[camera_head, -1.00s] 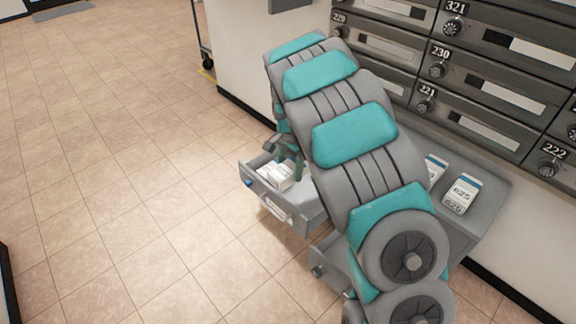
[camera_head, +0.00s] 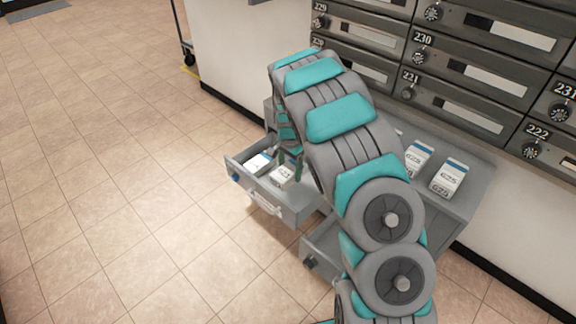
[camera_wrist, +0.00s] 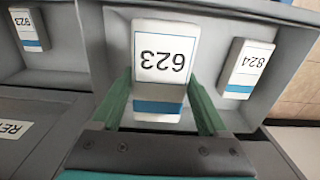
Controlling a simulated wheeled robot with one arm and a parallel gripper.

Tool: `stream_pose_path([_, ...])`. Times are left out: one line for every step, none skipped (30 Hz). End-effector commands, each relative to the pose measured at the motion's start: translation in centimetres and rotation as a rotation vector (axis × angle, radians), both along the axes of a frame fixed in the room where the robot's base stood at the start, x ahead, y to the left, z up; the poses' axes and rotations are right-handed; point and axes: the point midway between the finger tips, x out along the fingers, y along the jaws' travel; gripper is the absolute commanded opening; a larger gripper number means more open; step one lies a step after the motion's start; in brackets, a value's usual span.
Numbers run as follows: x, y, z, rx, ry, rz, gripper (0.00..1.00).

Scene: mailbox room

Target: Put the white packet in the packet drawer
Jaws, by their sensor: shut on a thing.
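My gripper (camera_wrist: 160,82) has its two green fingers on either side of a white packet (camera_wrist: 163,60) marked 623 with a blue band, and is shut on it. In the head view this packet (camera_head: 283,176) shows at the open drawer, below my gripper (camera_head: 289,158). The open grey drawer (camera_head: 285,203) juts out from the cabinet at left. Another white packet (camera_head: 258,162) with blue lies in it, and in the wrist view it appears as the packet marked 824 (camera_wrist: 247,68). Whether the held packet touches the drawer floor cannot be told.
A further white packet (camera_wrist: 30,30) is at left in the wrist view, beyond a grey wall. Two white packets (camera_head: 414,160) (camera_head: 449,177) stand on the cabinet top. A second drawer (camera_head: 318,250) is partly open, partly hidden by my arm. Mailboxes (camera_head: 462,75) line the wall. The tiled floor at left is clear.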

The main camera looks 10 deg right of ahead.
Motion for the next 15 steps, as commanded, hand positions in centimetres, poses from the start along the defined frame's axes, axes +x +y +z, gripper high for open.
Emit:
stream_pose_path([0.0, -0.1, -0.7, 0.001, 0.002, 0.000, 0.14])
stream_pose_path([0.0, -0.1, -1.0, 0.001, 0.003, 0.000, 0.14])
stream_pose_path([0.0, -0.2, -1.5, 0.001, 0.004, 0.000, 0.14])
stream_pose_path([0.0, -0.2, -1.8, 0.001, 0.004, 0.000, 0.14])
stream_pose_path([0.0, -0.3, -2.2, 0.001, 0.006, -0.001, 0.14])
stream_pose_path([0.1, -0.3, -2.6, 0.002, 0.006, -0.001, 0.14])
stream_pose_path([0.1, -0.4, -2.9, 0.002, 0.006, -0.001, 0.14])
stream_pose_path([0.1, -0.4, -3.3, 0.002, 0.006, -0.001, 0.14])
stream_pose_path([0.2, -0.5, -3.7, 0.002, 0.006, -0.001, 0.14])
stream_pose_path([0.2, -0.5, -4.0, 0.001, 0.006, -0.001, 0.14])
stream_pose_path([0.3, -0.6, -4.3, 0.002, 0.005, -0.001, 0.14])
stream_pose_path([0.3, -0.6, -4.7, 0.001, 0.003, -0.001, 0.14])
stream_pose_path([0.4, -0.7, -5.0, 0.001, 0.003, -0.001, 0.14])
stream_pose_path([0.4, -0.7, -5.3, 0.001, 0.002, -0.001, 0.14])
stream_pose_path([0.5, -0.8, -5.7, 0.001, 0.002, -0.001, 0.14])
